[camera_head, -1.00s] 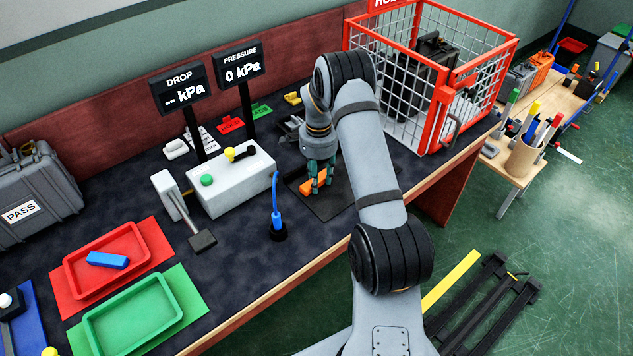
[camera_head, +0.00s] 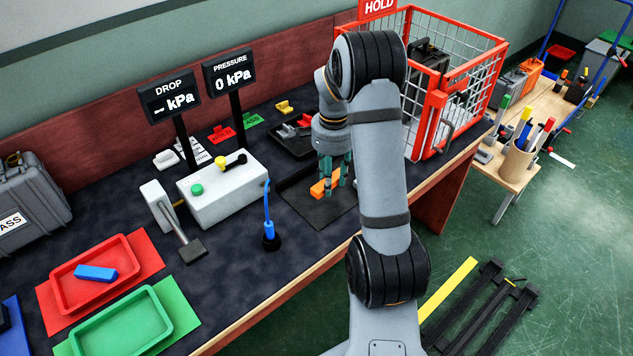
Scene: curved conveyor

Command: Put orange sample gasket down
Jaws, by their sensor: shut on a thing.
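The orange sample gasket (camera_head: 318,188) is a small orange block low between the fingers of my gripper (camera_head: 333,184). My gripper points down over a dark flat mat (camera_head: 310,211) on the bench and is shut on the gasket. The fingers hide part of the gasket. I cannot tell whether its underside touches the mat.
A white box with buttons (camera_head: 222,200) and a blue probe (camera_head: 268,225) stand left of the mat. A red tray (camera_head: 65,299) holding a blue block and an empty green tray (camera_head: 130,318) lie front left. A red cage (camera_head: 425,135) stands right.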

